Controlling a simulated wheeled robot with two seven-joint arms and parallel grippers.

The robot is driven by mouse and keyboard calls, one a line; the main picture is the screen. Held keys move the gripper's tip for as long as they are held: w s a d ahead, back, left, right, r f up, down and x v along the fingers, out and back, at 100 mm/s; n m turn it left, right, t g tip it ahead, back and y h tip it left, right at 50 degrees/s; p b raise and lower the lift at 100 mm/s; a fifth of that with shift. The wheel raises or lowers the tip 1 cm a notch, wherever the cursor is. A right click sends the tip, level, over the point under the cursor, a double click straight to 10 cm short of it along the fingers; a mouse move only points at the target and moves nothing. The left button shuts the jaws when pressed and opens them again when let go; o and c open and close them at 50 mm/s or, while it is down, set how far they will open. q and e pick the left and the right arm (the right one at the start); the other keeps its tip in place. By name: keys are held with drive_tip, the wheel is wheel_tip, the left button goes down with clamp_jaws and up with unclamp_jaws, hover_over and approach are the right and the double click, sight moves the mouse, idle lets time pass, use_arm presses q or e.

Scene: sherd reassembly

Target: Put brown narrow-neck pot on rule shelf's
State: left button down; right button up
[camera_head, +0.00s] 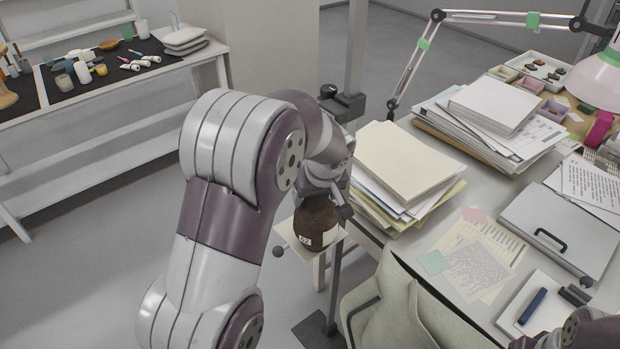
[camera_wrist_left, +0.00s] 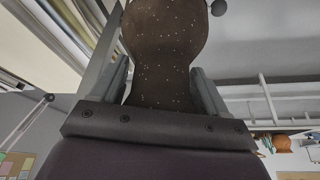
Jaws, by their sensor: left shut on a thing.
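The brown narrow-neck pot (camera_head: 313,226) is dark and round, with a small white label. My left gripper (camera_head: 335,190) is shut on its neck from above; the left wrist view shows the neck between the two fingers and the speckled body (camera_wrist_left: 165,40) beyond them. The pot looks roughly upright. A small cream plate (camera_head: 289,232) on a dark upright stand, apparently the rule's shelf, shows behind and under the pot. I cannot tell whether the pot's base touches it. My left arm hides part of the scene.
The stand's column (camera_head: 356,55) rises beside my gripper. A paper stack (camera_head: 405,165) on the desk is close on the right. A chair (camera_head: 400,310) stands in front of the desk. A bench (camera_head: 120,85) with small items is at the far left.

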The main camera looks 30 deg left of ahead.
use_arm(q)
drive_tip(key=w+a+p, duration=0.1)
drive_tip(key=w+a, duration=0.2)
drive_tip(key=shift+r, duration=0.15)
drive_tip(key=shift+w+a+f, duration=0.1)
drive_tip(key=shift+f, duration=0.4)
drive_tip(key=shift+f, duration=0.15)
unclamp_jaws()
